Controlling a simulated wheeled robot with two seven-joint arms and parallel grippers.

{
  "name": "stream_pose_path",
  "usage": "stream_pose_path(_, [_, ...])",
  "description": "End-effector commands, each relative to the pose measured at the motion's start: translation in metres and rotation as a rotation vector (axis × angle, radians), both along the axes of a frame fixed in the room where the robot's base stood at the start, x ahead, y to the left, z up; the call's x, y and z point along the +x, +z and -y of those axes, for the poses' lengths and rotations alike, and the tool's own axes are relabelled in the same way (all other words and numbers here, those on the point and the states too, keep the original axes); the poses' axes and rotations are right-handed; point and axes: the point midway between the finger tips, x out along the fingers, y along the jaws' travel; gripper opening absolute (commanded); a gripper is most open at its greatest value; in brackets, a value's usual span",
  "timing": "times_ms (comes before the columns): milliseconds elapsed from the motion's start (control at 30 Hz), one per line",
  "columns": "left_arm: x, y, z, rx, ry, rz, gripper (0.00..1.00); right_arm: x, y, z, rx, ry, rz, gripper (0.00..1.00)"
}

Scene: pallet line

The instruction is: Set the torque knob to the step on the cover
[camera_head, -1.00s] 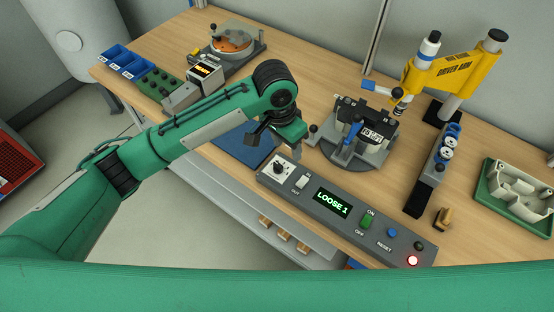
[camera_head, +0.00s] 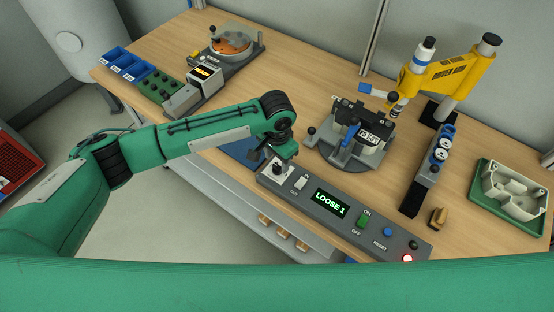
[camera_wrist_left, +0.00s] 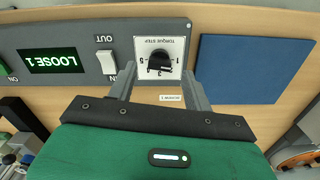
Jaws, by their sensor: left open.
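The torque knob (camera_wrist_left: 160,63) is black on a white square dial marked TORQUE STEP; I cannot tell surely which number it points at. It sits at the left end of the grey control panel (camera_head: 335,210). My left gripper (camera_wrist_left: 161,76) is open, its two fingers at either side of the dial in the wrist view, the knob between and slightly beyond their tips; contact is unclear. In the head view my left gripper (camera_head: 279,162) is over the knob end of the panel. The dark cover (camera_head: 360,117) in the round fixture bears a white label (camera_head: 375,137), too small to read surely.
The panel display (camera_head: 330,203) reads LOOSE 1, beside an IN/OUT switch (camera_head: 300,182), a green ON/OFF switch (camera_head: 363,221) and a lit red lamp (camera_head: 407,258). A blue mat (camera_wrist_left: 252,68) lies beside the dial. A yellow driver arm (camera_head: 447,72) stands at the back right.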

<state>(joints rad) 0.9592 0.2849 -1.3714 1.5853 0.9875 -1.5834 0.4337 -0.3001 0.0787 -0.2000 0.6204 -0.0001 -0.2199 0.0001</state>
Motion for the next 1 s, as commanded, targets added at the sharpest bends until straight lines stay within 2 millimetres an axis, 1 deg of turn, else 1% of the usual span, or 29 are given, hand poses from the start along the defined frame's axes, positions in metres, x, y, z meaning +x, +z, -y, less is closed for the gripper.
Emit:
stream_pose_path(100, [0.000, -0.014, 0.000, 0.001, 0.001, -0.001, 0.51, 0.000, 0.006, 0.000, 0.000, 0.000, 0.000, 0.36])
stream_pose_path(200, [0.000, -0.023, 0.000, 0.000, 0.001, 0.000, 0.51, 0.000, 0.007, 0.000, 0.000, 0.000, 0.000, 0.36])
stream_pose_path(333, [0.000, -0.028, 0.000, 0.000, 0.000, 0.000, 0.51, 0.000, 0.007, 0.000, 0.000, 0.000, 0.000, 0.36])
stream_pose_path(567, [0.000, -0.029, 0.000, -0.001, 0.000, 0.001, 0.51, 0.000, 0.007, 0.001, -0.001, 0.000, 0.000, 0.36])
stream_pose_path(700, [0.000, -0.028, 0.000, -0.001, 0.000, 0.001, 0.23, 0.000, 0.007, 0.001, -0.001, 0.000, 0.000, 0.36])
stream_pose_path(800, [0.000, -0.028, 0.000, -0.001, 0.000, 0.001, 0.06, 0.000, 0.007, 0.002, -0.002, 0.001, -0.001, 0.36])
stream_pose_path(1000, [0.000, -0.028, 0.000, -0.001, -0.011, 0.001, 0.06, 0.000, 0.008, 0.002, -0.002, 0.001, -0.001, 0.36])
